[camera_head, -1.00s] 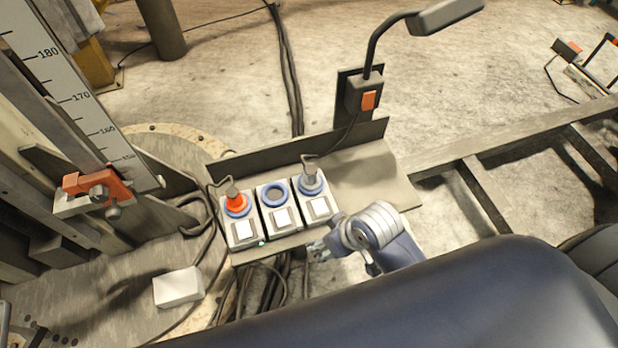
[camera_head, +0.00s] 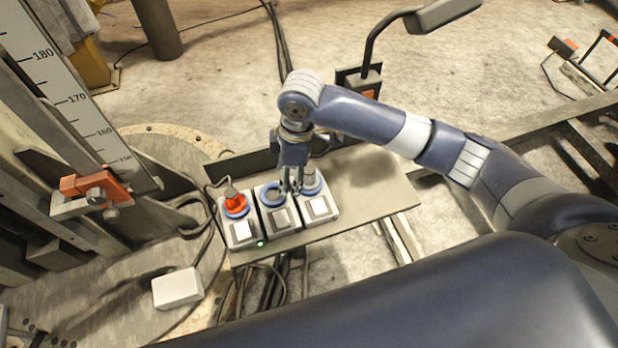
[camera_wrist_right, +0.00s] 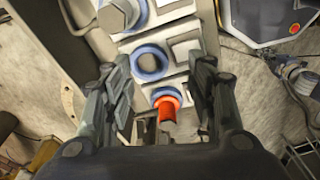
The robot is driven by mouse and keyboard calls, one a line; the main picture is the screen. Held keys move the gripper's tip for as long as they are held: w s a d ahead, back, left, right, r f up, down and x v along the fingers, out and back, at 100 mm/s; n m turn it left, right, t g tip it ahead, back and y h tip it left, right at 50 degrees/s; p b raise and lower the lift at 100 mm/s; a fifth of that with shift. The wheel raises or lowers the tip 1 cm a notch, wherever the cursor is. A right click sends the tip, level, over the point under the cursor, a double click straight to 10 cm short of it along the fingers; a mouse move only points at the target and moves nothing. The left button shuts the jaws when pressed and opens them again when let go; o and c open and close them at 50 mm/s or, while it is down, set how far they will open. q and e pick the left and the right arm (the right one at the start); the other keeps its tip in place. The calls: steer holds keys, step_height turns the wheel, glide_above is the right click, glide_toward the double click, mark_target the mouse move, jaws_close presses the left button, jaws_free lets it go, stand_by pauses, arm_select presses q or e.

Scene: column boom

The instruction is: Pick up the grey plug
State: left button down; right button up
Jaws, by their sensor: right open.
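The grey plug (camera_head: 311,176) stands in the right-hand blue-ringed socket of the panel, partly hidden behind my right gripper (camera_head: 291,188). In the wrist view the grey plug (camera_wrist_right: 118,14) shows at the top, beyond the fingertips. My right gripper (camera_wrist_right: 162,64) is open and empty, pointing down over the panel close to the middle and right sockets. Its fingers frame the empty middle socket (camera_wrist_right: 150,63). My left gripper is not in view.
A red plug (camera_head: 234,201) sits in the left socket, and it shows between the fingers in the wrist view (camera_wrist_right: 167,110). A lamp (camera_head: 440,14) on a bent stem stands behind the shelf. The shelf's right part (camera_head: 375,185) is bare.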

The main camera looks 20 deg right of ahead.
steer(key=h, duration=0.2)
glide_toward(309, 169)
steer(key=shift+w, duration=0.15)
steer(key=shift+d+f, duration=0.1)
steer(key=shift+d, duration=0.05)
step_height(309, 169, down, 10)
steer(key=shift+f, duration=0.2)
jaws_close()
